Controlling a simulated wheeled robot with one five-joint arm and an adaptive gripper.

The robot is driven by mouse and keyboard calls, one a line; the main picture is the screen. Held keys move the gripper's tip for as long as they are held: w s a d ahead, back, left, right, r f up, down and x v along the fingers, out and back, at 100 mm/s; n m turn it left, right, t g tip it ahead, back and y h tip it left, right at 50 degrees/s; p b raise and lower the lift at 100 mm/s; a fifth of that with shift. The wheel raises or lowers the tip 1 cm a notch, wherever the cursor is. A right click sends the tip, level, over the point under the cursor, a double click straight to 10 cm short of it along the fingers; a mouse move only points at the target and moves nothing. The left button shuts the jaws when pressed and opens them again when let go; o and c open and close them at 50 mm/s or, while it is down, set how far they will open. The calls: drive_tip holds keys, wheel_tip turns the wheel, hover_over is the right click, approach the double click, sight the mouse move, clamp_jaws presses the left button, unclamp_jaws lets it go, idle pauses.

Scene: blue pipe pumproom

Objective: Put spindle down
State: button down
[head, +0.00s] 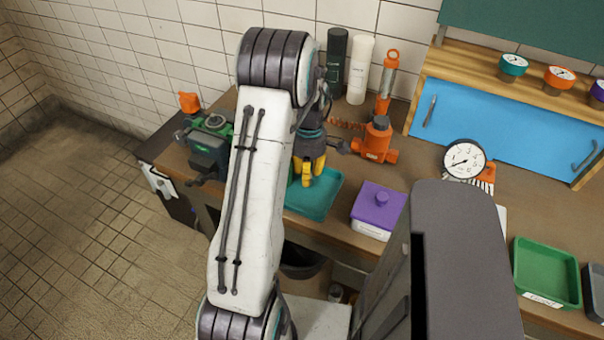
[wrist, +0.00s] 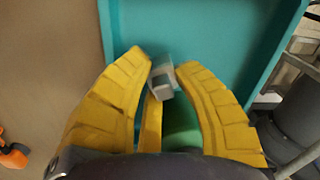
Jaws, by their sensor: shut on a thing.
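My gripper (head: 308,172) points down over the teal tray (head: 326,200) on the bench. In the wrist view, its yellow fingers (wrist: 163,72) close around the spindle, whose grey metallic end (wrist: 162,82) shows between the fingertips. A green part (wrist: 183,122) shows behind it between the fingers; I cannot tell whether it belongs to the spindle. The tray's bare teal floor (wrist: 190,28) lies beyond the fingertips. In the head view, the spindle is hidden by the fingers and arm. I cannot tell whether it touches the tray.
A purple-lidded box (head: 378,210) stands right of the tray, and an orange valve (head: 376,140) behind it. A green vise (head: 210,142) is to the left. A gauge (head: 464,160) and a green tray (head: 546,272) are farther right. Bottles (head: 358,70) stand by the wall.

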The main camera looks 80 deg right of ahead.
drive_tip(key=shift+s, duration=0.2)
drive_tip(key=c, duration=1.3)
unclamp_jaws()
drive_tip(key=shift+f, duration=0.1)
wheel_tip(320, 180, up, 12)
drive_tip(key=b, duration=0.2)
drive_tip(key=shift+d+r, duration=0.2)
drive_tip(key=shift+d, duration=0.15)
drive_tip(key=shift+w, duration=0.1)
